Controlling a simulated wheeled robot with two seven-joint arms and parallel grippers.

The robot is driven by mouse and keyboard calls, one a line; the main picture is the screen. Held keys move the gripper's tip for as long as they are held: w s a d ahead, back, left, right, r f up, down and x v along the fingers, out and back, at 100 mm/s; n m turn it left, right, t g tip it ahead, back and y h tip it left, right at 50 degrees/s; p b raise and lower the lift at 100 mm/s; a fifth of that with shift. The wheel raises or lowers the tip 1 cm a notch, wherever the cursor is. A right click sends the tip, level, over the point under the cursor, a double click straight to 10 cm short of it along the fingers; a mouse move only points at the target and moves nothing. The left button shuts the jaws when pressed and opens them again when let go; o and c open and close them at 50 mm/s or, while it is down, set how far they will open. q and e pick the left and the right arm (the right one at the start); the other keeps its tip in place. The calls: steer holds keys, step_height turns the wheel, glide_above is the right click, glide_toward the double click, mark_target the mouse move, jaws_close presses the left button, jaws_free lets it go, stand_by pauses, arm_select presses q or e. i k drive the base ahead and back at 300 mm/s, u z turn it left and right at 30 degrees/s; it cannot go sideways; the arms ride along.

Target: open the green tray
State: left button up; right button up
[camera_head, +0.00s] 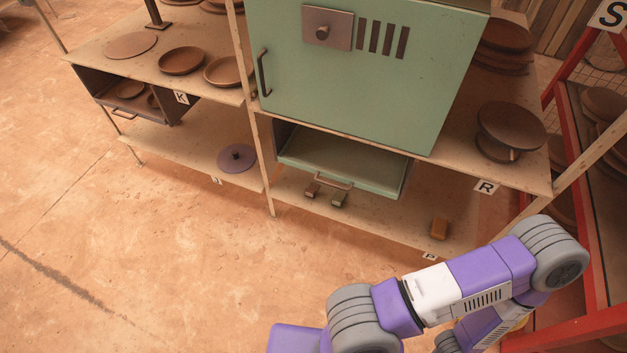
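The green tray (350,165) sits under the shelf below the green cabinet, in the middle of the head view. It is a shallow drawer with a brown bar handle (330,181) on its front edge. It appears partly pulled out, its inside showing from above. My purple and grey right arm lies at the lower right, apart from the tray, but its gripper is not visible. My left gripper and arm are not in view.
The green cabinet (365,75) with a dark side handle stands above the tray. A red frame (587,200) stands at right. The floor at left is clear.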

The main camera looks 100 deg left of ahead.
mark_target(374, 170)
steer(key=u, duration=3)
steer(key=k, duration=0.4)
steer(key=u, duration=0.15)
steer(key=i, duration=0.95)
steer(key=u, duration=1)
